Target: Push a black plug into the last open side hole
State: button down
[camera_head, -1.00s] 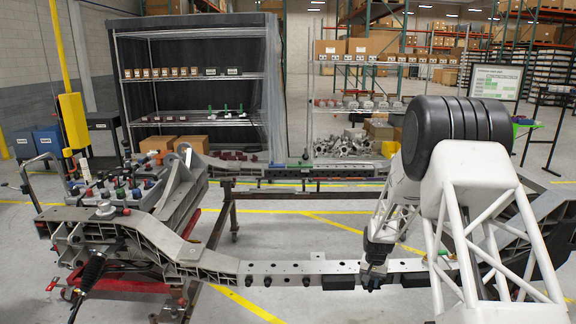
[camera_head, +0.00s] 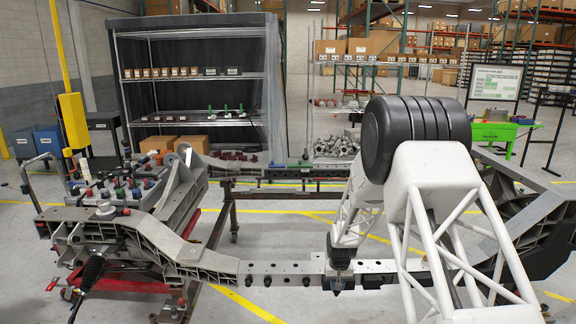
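The grey chassis rail (camera_head: 282,268) runs across the front, with a row of small dark holes along its top. On its near side are several dark round spots; one is at the left (camera_head: 249,281) and one closer to my gripper (camera_head: 306,281). I cannot tell which are plugs and which are open holes. My gripper (camera_head: 338,287) points down at the rail's near side, right of those spots. Its fingertips are small and dark against a black block, so its opening and any plug in it cannot be made out.
Black blocks (camera_head: 373,282) sit along the rail's near side, right of my gripper. The chassis's left end (camera_head: 95,235) carries hoses and coloured caps. A wire shelf (camera_head: 195,77) and a green cart (camera_head: 494,132) stand behind. Yellow-lined floor is open beyond the rail.

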jog(key=shift+a+f, duration=0.1)
dwell(0.4)
jog(key=shift+a+f, duration=0.35)
jog(key=a+f+m+t, duration=0.1)
jog(key=a+f+t, duration=0.4)
jog(key=a, duration=0.2)
jog(key=shift+w+a+f+m+y, duration=0.15)
jog(key=shift+w+f+m+y, duration=0.15)
jog(key=shift+w+m, duration=0.1)
jog(key=shift+a+f+t, duration=0.15)
jog(key=shift+a+t, duration=0.1)
jog(key=shift+t, duration=0.05)
dwell(0.6)
jog(key=shift+w+a, duration=0.1)
jog(key=shift+a, duration=0.05)
